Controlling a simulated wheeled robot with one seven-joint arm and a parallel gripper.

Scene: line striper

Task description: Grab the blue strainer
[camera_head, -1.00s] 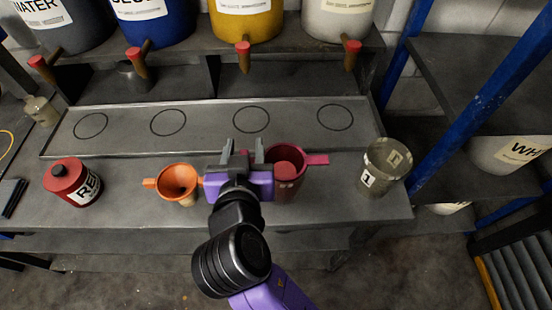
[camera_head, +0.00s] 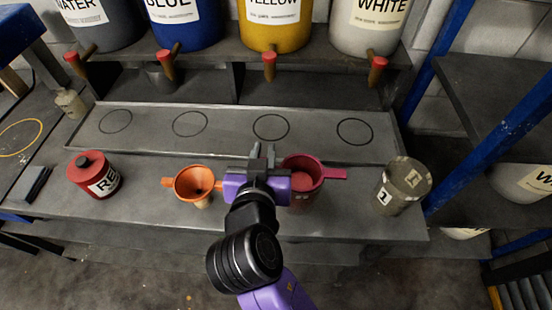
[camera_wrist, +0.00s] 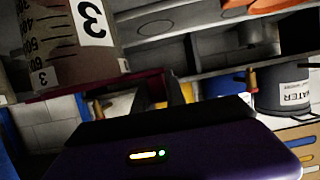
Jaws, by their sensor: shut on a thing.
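No blue strainer shows in either view. A pinkish-red strainer (camera_head: 335,173) sits on a measuring cup (camera_head: 302,195) at the middle of the bench, its right handle sticking out. The cup, marked 3, shows inverted in the wrist view (camera_wrist: 72,45), with a dark red strip (camera_wrist: 90,88) running from beside it to the fingers. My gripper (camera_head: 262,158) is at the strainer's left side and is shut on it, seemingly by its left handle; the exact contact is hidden. An orange strainer (camera_head: 190,180) sits on another cup just left of my gripper.
A red bottle (camera_head: 95,178) stands at the bench's left, and a cup with a greyish strainer or lid (camera_head: 402,185) at its right. A tray (camera_head: 235,148) with marked circles lies behind, empty. Large paint containers with taps (camera_head: 270,65) hang over it.

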